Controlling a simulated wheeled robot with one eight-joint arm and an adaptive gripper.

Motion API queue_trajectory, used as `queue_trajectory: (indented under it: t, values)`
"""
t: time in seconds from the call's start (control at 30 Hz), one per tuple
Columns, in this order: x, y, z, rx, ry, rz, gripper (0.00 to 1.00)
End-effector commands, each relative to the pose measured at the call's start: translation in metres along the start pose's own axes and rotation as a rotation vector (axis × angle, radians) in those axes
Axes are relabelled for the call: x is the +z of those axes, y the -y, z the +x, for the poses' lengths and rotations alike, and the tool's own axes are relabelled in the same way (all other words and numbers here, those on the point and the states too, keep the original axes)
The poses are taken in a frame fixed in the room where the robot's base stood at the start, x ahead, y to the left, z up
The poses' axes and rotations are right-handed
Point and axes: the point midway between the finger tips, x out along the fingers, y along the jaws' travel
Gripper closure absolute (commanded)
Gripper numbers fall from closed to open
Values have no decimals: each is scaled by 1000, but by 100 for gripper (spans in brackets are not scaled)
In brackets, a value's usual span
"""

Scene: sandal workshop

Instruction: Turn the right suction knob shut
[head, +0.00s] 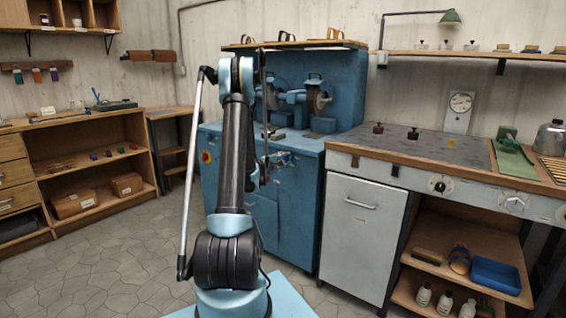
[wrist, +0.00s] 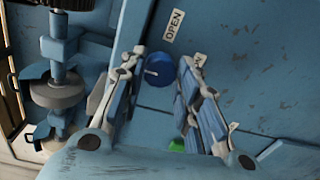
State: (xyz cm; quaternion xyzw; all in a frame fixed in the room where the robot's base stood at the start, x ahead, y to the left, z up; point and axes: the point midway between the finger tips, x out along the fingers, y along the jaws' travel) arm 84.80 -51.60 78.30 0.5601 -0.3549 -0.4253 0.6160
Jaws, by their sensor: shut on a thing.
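A round blue knob (wrist: 160,71) with a white pointer line sits on the blue machine panel. The pointer line lies roughly level in the wrist view, toward the knob's left side. An "OPEN" label (wrist: 173,25) is above the knob. In the head view my gripper (head: 274,162) is low at the front of the blue machine (head: 340,88), where the knob cannot be made out.
A green round part (wrist: 177,145) shows below the knob. Grinding wheels (head: 318,98) are at the machine's back; a shaft with a wheel (wrist: 60,88) is close left in the wrist view. A grey-topped bench (head: 362,225) stands right, shelves (head: 95,165) left. Floor between is clear.

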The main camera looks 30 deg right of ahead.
Motion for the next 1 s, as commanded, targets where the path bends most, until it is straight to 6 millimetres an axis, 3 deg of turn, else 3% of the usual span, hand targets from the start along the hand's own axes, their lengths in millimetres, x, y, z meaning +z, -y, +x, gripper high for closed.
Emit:
queue_trajectory:
  t: [0.63,0.67,0.73,1.0]
  values:
    - [1,1,1,-3,5,-51,94]
    - [2,1,1,-3,5,-51,68]
    - [2,1,1,-3,5,-51,52]
    - [2,0,1,-2,5,-52,49]
